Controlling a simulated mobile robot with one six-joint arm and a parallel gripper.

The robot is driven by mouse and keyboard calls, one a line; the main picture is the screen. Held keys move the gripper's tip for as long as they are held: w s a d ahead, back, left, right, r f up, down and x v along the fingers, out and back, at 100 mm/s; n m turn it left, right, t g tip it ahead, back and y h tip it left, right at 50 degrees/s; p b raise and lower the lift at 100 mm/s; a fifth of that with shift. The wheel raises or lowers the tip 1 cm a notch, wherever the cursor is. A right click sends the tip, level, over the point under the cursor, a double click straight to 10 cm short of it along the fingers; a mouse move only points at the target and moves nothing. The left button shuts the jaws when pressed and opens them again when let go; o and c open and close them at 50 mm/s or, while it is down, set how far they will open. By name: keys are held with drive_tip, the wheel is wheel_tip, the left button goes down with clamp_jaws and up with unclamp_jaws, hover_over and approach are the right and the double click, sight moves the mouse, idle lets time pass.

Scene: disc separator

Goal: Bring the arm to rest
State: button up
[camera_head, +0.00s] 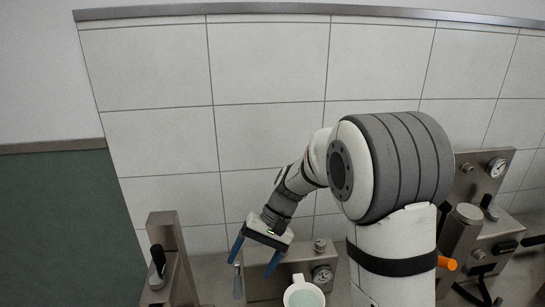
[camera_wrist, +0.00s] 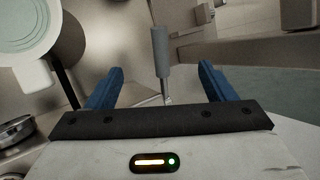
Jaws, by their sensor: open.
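My gripper (camera_head: 254,265) has two blue fingers spread wide apart, with nothing between them in the head view. My arm bends down and to the left from its large grey joint toward the metal equipment. In the wrist view my gripper (camera_wrist: 160,85) is open. A grey-handled rod (camera_wrist: 160,55) shows beyond and between the fingers. A white cup (camera_head: 304,292) with pale liquid stands just right of the gripper in the head view. It also shows at the upper left of the wrist view (camera_wrist: 35,80), apart from the fingers.
A metal block with a gauge (camera_head: 323,275) stands behind the cup. A metal stand with a black lever (camera_head: 158,262) is at the left. More metal machinery with a gauge (camera_head: 497,167) is at the right, partly behind my arm. A tiled wall (camera_head: 265,60) closes the back.

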drive_tip(key=s+d+r+t+h, duration=0.1)
drive_tip(key=s+d, duration=0.1)
drive_tip(key=s+d+r+t+h, duration=0.1)
drive_tip(key=s+d+r, duration=0.1)
drive_tip(key=s+d, duration=0.1)
drive_tip(key=s+d+r+t+b, duration=0.1)
drive_tip(key=s+d+r, duration=0.1)
drive_tip(key=s+d, duration=0.1)
drive_tip(key=shift+d+r+t+h, duration=0.2)
drive_tip(key=shift+r+t+h, duration=0.1)
drive_tip(key=shift+h, duration=0.1)
drive_tip(key=s+d+r+t+h, duration=0.1)
drive_tip(key=s+d+t+h, duration=0.2)
drive_tip(key=s+d, duration=0.4)
drive_tip(key=shift+s+t+b, duration=0.35)
drive_tip(key=shift+s+t, duration=0.05)
drive_tip(key=shift+s, duration=0.15)
drive_tip(key=shift+d, duration=0.1)
drive_tip(key=shift+c, duration=0.4)
idle(0.5)
